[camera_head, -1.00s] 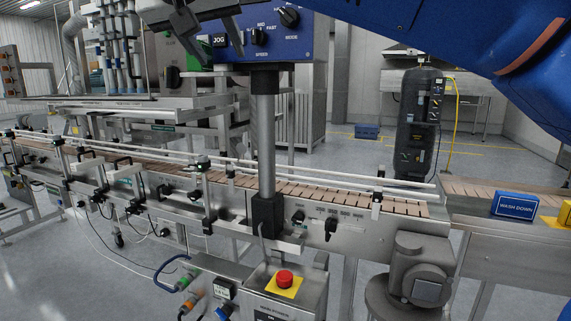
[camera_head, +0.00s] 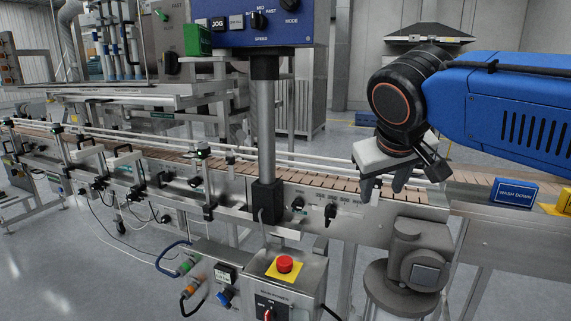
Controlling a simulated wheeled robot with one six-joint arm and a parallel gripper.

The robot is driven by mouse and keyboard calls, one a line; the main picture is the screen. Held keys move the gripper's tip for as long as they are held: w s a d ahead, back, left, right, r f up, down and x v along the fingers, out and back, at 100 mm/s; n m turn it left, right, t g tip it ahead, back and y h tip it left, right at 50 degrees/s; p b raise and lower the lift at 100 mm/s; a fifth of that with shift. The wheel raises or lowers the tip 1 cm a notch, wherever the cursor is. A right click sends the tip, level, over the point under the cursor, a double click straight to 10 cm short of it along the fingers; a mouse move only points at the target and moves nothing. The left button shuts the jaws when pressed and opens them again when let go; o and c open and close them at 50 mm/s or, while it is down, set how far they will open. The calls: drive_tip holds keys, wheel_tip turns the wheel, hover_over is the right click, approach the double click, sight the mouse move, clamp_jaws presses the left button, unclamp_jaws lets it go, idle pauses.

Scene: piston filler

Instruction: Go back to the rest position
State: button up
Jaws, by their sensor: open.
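My gripper (camera_head: 384,188) hangs at the end of my blue arm, in the right half of the head view. Its two dark fingers point down, apart from each other, with nothing seen between them. It appears in front of the right part of the conveyor (camera_head: 330,187), above the grey motor (camera_head: 420,262). The picture does not show whether it is close to the conveyor in depth.
A blue control panel (camera_head: 300,30) with knobs stands on a metal post (camera_head: 266,130) left of my gripper. A red emergency button (camera_head: 284,263) sits on a box below. A blue "WASH DOWN" block (camera_head: 514,193) and a yellow block (camera_head: 564,203) are at the right.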

drive_tip(key=s+d+f+m+g, duration=0.1)
drive_tip(key=s+d+f, duration=0.3)
drive_tip(key=s+f, duration=0.3)
drive_tip(key=s+d+f+m+g+y, duration=0.1)
drive_tip(key=s+d+f, duration=0.4)
drive_tip(key=f, duration=1.1)
drive_tip(key=s, duration=0.3)
drive_tip(key=shift+s+d+y, duration=0.2)
drive_tip(key=shift+y, duration=0.1)
